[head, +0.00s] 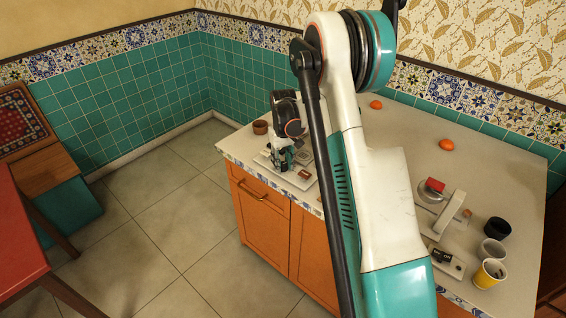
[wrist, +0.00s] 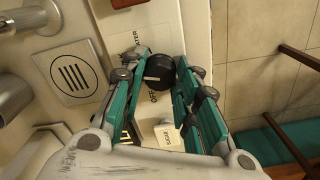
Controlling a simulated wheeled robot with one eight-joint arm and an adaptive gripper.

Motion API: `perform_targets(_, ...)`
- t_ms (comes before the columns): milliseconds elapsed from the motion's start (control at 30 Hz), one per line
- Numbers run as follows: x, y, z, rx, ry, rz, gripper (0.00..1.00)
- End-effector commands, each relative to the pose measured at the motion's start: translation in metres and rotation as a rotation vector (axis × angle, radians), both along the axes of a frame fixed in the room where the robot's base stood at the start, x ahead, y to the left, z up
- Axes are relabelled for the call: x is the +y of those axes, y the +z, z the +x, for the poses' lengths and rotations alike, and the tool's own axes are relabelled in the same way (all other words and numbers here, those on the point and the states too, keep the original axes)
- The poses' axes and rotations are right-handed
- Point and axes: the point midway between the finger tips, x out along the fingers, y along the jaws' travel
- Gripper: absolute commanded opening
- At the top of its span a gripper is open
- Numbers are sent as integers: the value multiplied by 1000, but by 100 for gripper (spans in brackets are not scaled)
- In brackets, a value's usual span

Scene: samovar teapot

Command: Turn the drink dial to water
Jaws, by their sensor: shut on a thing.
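The drink dial (wrist: 160,71) is a round black knob on a pale panel (wrist: 164,36). In the wrist view it sits between the two teal fingers of my gripper (wrist: 163,76), which is shut on it. A partly hidden label ending in "TER" is printed above and left of the knob, and "OFF" is printed just below it. In the head view my gripper (head: 283,160) is low over the far left end of the counter, and the dial is hidden there.
In the wrist view a slotted square grate (wrist: 74,72) and metal parts lie left of the dial, with a pale square piece (wrist: 167,136) below. The counter (head: 480,165) holds a brown bowl (head: 260,127), oranges (head: 446,145) and several cups (head: 490,272).

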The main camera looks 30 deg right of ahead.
Motion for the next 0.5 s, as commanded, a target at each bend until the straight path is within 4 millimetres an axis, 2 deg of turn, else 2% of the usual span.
perform_targets(500, 0, 0, 0, -1, -489, 0, 5)
